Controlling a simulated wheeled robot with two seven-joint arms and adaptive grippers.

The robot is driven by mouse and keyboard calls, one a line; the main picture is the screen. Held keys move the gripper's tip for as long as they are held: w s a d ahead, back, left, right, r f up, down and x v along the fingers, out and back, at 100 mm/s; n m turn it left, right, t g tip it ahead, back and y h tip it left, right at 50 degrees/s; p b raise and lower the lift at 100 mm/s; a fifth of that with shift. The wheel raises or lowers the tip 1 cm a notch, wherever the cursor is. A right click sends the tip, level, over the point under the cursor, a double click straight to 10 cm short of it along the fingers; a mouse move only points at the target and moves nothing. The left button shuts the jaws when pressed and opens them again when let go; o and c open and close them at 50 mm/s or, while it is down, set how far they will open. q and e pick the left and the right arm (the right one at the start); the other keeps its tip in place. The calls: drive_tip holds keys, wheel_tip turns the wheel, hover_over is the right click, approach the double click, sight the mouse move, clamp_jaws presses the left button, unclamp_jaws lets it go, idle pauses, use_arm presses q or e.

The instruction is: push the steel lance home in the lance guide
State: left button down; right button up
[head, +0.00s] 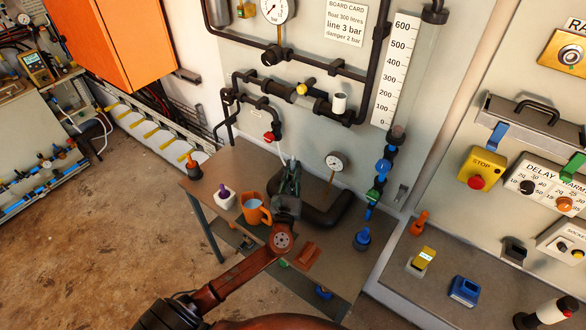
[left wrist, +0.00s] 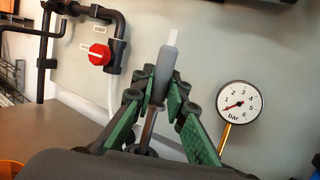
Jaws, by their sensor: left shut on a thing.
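My left gripper (head: 290,176) stands over the back of the brown bench, fingers pointing toward the wall. In the left wrist view its green-padded fingers (left wrist: 174,103) are shut on a slim grey piece with a pale tip (left wrist: 166,70), seemingly the steel lance. The piece points up and away, tilted slightly right. A narrow metallic length shows below it between the fingers. I cannot pick out the lance guide for certain, nor tell whether the tip touches anything. My right gripper is not in view.
An orange jug (head: 255,211) and a white holder with a purple knob (head: 224,199) stand left of the gripper. A red valve (left wrist: 100,54) is at left.

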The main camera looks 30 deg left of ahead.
sight(293, 182)
use_arm(q)
drive_tip(key=shift+f+b, duration=2.55)
drive_tip(key=shift+f, duration=0.7)
drive_tip(key=c, duration=1.9)
unclamp_jaws()
drive_tip(key=shift+o, duration=0.3)
drive_tip(key=shift+s, duration=0.1)
drive_tip(key=v, duration=1.2)
